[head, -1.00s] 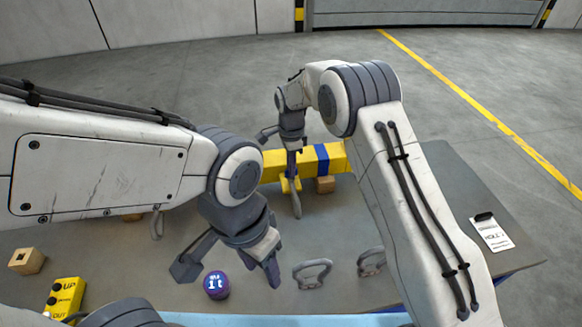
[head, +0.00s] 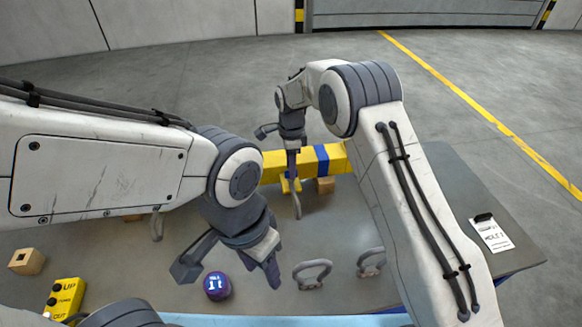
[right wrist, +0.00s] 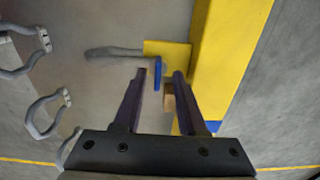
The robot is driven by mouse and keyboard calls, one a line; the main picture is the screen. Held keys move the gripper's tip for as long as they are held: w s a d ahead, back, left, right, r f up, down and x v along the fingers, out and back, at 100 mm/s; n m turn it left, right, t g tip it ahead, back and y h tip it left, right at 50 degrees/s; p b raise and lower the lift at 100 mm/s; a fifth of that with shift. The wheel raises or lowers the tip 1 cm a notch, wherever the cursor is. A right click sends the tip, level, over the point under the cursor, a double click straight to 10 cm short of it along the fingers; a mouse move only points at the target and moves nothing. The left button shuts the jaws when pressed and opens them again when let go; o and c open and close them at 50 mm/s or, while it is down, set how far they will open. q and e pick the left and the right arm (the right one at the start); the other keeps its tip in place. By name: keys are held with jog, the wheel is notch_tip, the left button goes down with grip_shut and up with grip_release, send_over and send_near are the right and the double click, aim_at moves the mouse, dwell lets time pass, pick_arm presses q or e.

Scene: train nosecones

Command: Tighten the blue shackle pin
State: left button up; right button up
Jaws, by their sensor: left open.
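The blue shackle pin (right wrist: 157,75) shows in the right wrist view as a narrow blue piece beside a yellow lug (right wrist: 180,52). A grey shackle (right wrist: 115,52) sticks out from the lug. In the head view the shackle (head: 297,205) hangs below the yellow lug (head: 291,187). My right gripper (right wrist: 160,72) is open, its two fingers apart on either side of the blue pin; I cannot tell whether either touches it. My left gripper (head: 229,268) is open and empty above the table, near a purple ball marked 1t (head: 217,286).
A yellow beam (head: 272,167) with a blue band lies behind the lug, and a small wooden block (head: 325,184) is beside it. Two loose grey shackles (head: 312,273) (head: 371,262) lie front right.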

jog(key=shift+f, duration=0.15)
jog(key=shift+s, duration=0.1)
jog(key=shift+r, duration=0.3)
notch_tip(320, 180, up, 10)
jog(key=b, duration=0.2)
